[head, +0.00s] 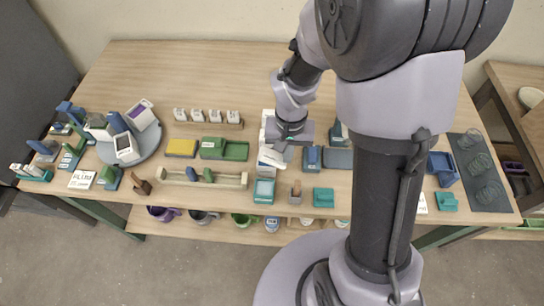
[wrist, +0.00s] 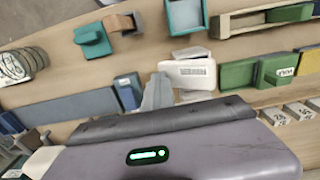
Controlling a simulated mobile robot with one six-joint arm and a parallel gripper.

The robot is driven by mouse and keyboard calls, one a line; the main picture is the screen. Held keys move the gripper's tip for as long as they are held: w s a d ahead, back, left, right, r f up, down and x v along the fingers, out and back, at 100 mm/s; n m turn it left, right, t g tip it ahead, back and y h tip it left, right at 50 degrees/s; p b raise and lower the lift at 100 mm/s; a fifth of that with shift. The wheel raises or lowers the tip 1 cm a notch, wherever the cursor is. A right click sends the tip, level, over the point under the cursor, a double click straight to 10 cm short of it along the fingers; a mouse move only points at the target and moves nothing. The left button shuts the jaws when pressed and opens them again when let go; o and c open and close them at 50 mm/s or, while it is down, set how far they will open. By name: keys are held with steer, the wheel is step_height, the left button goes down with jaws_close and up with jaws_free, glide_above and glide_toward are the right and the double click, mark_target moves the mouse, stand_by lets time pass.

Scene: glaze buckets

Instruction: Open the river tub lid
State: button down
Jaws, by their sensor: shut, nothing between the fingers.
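My gripper (head: 281,147) is over the middle of the table and looks shut and empty. In the wrist view its closed fingers (wrist: 157,94) are beside a white labelled box (wrist: 187,72). A small blue box with a label (head: 312,157) stands just right of the gripper; it also shows in the wrist view (wrist: 128,92). A green box (head: 234,150) is to the left. A teal box (head: 264,190) is nearer the front edge. I cannot tell which container is the river tub, as no readable name shows.
Several coloured buckets (head: 203,216) stand on the shelf below the table. A round grey tray (head: 150,147) holds items at left. A wooden rack (head: 203,179) is near the front. A dark mat (head: 490,197) is at right. The table's back left is clear.

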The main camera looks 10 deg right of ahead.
steer(key=shift+f, duration=0.2)
step_height(320, 180, up, 8)
steer(key=d+p, duration=0.2)
steer(key=p, duration=0.4)
steer(key=shift+s+d, duration=0.35)
steer(key=shift+s, duration=0.05)
stand_by(0.3)
